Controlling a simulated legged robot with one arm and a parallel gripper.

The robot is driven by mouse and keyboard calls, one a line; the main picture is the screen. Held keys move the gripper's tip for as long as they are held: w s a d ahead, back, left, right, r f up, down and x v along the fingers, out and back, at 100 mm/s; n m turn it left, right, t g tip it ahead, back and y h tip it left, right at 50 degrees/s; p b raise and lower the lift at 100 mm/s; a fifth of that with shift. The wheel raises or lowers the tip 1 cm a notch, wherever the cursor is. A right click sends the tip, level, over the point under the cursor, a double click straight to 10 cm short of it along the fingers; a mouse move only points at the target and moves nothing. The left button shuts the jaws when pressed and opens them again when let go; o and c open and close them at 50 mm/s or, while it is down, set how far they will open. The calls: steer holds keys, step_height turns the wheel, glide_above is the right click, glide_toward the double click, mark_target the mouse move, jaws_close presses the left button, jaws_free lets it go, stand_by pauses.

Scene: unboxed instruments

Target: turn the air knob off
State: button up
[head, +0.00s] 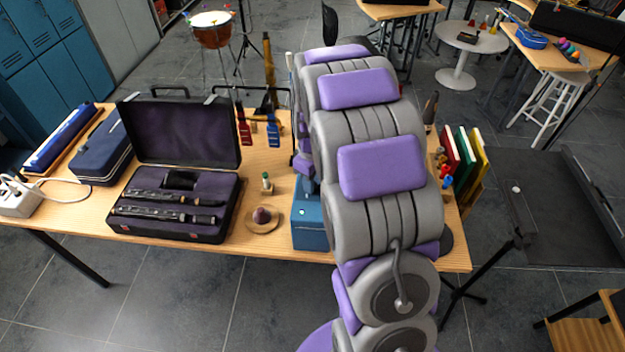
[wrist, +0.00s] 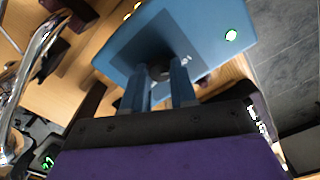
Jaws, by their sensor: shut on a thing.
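The blue box (head: 312,232) stands on the wooden table near its front edge, partly hidden behind my arm. The knob's far side and any pointer mark are hidden. In the head view my arm hides the knob.
An open black case (head: 178,133) with dark woodwind pieces lies left of the box. A small round wooden stand (head: 264,227) and a little bottle (head: 267,184) are just left. Colored books (head: 464,158) stand to the right. A metal stand shows in the wrist view (wrist: 32,60).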

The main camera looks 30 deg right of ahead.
jaws_close()
steer(key=shift+r+m+p, duration=0.1)
steer(key=shift+m+p, duration=0.2)
steer(key=shift+p, duration=0.05)
steer(key=shift+r+m+p, duration=0.1)
steer(key=shift+m+p, duration=0.8)
steer(key=shift+p, duration=0.15)
steer(key=m+p, duration=0.3)
steer(key=shift+s+m, duration=0.1)
steer(key=shift+m, duration=0.2)
steer(key=m+p, duration=0.1)
steer(key=m, duration=0.1)
steer(key=m+p, duration=0.3)
steer(key=shift+f+m, duration=0.25)
steer(key=shift+m, duration=0.05)
steer(key=o, duration=0.9)
jaws_free()
